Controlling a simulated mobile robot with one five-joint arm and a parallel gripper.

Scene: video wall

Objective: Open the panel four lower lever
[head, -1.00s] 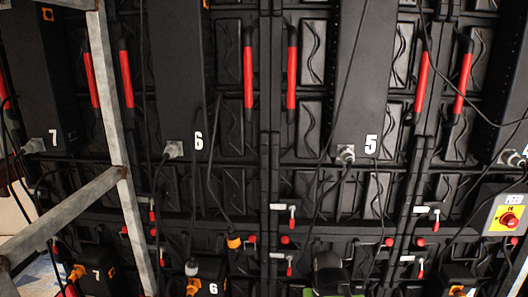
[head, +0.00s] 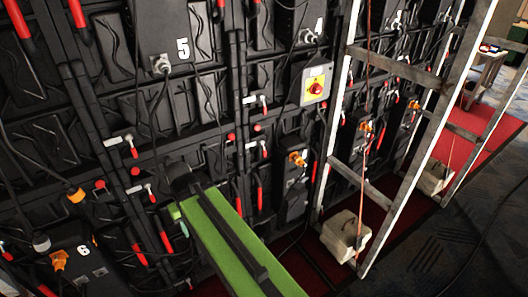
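The panel marked 4 (head: 319,24) is a black cabinet at the top, right of the panel marked 5 (head: 182,48). Between and below them are two white latches with red-handled levers: an upper lever (head: 263,104) and a lower lever (head: 264,150). Both red handles hang down. I cannot tell for sure from the markings that the lower one belongs to panel four. My green and black arm reaches up from the bottom, its black end (head: 182,178) left of and below this lever and apart from it in the picture. The fingers cannot be made out.
Another lever pair (head: 133,147) sits left of my arm. Loose cables cross the wall. A metal scaffold frame (head: 345,130) and a pale weight (head: 345,236) stand at right. Dark carpet lies beyond.

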